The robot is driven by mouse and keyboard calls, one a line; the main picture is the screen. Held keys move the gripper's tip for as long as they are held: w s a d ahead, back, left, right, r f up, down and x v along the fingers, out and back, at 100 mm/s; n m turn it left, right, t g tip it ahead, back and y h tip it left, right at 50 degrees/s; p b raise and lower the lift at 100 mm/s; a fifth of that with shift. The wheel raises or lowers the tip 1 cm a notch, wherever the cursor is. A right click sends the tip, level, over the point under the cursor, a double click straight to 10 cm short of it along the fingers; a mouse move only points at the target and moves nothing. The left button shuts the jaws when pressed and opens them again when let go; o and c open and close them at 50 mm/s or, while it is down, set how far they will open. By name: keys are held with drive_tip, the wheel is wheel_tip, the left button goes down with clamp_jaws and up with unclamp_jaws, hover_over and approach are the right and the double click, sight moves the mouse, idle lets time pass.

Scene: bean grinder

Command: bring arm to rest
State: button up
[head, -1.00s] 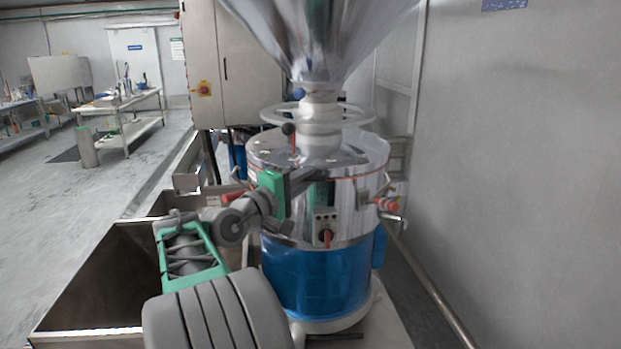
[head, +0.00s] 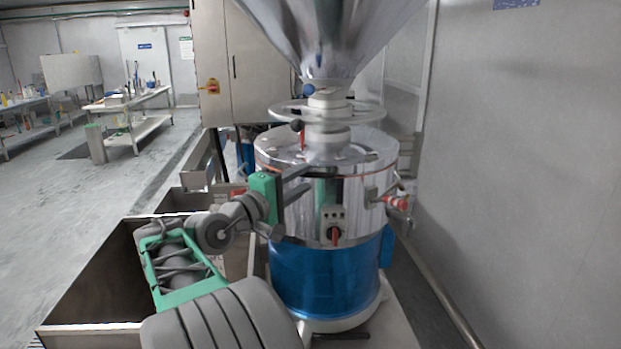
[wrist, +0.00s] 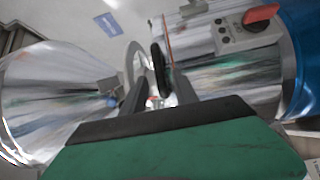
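The bean grinder stands in the middle of the head view, with a shiny metal drum (head: 350,200), a blue lower section (head: 330,280) and a large steel hopper (head: 325,35) above a handwheel (head: 365,110). My gripper (head: 308,180) is in front of the drum's left side, its two dark fingers apart with nothing visible between them. In the wrist view, the fingers (wrist: 160,97) are also apart, with the hopper (wrist: 50,95) to the left and the red-switch control panel (wrist: 245,32) to the upper right. I cannot tell whether the fingertips touch the drum.
An open metal bin (head: 95,285) lies left of the grinder, beneath my arm. A grey cabinet (head: 260,70) stands behind. A bare wall (head: 530,180) and a low pipe (head: 440,285) are on the right. The floor (head: 50,205) at left is open, with worktables (head: 130,105) farther back.

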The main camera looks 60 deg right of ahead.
drive_tip(key=v, duration=0.3)
drive_tip(key=shift+a, duration=0.3)
